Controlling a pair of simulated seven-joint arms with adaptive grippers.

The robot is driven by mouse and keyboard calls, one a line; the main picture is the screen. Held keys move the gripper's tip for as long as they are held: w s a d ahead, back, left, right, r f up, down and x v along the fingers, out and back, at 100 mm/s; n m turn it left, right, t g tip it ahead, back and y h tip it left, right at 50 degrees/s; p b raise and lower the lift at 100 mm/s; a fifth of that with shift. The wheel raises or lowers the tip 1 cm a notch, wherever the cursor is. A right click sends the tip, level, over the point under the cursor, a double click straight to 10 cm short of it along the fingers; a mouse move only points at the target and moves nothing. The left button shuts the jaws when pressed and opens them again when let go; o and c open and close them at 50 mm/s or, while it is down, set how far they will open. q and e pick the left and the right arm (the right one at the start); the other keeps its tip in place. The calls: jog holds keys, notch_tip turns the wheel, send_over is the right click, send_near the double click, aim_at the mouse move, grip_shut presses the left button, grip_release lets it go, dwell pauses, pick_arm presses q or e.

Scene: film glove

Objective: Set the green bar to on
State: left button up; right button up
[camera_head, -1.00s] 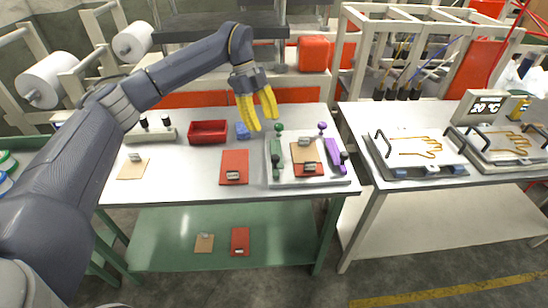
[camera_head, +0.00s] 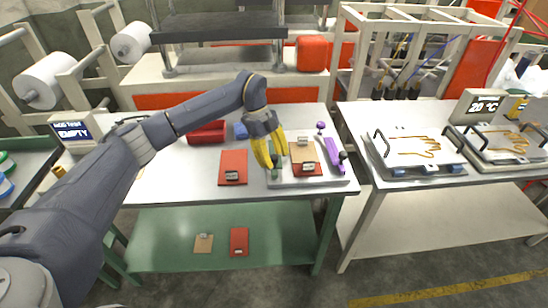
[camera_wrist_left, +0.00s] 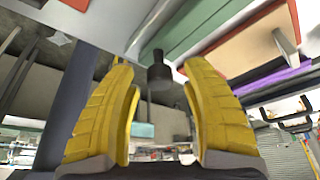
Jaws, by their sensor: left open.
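The green bar (camera_head: 275,161) stands at the left side of a pale fixture plate (camera_head: 312,181) on the table. My left gripper (camera_head: 274,160) is over it, fingers pointing down, and hides most of it. In the left wrist view, the two yellow fingers are apart, with a dark knob (camera_wrist_left: 158,74) showing between them near the green bar (camera_wrist_left: 195,32). I cannot tell whether a finger touches it. The right gripper is out of view.
A purple bar (camera_head: 332,152) is on the fixture's right side, with a tan and red clipboard (camera_head: 303,156) between the bars. A red clipboard (camera_head: 233,163) lies left of the fixture.

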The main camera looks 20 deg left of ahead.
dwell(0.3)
pick_arm(q)
grip_shut()
dwell(0.4)
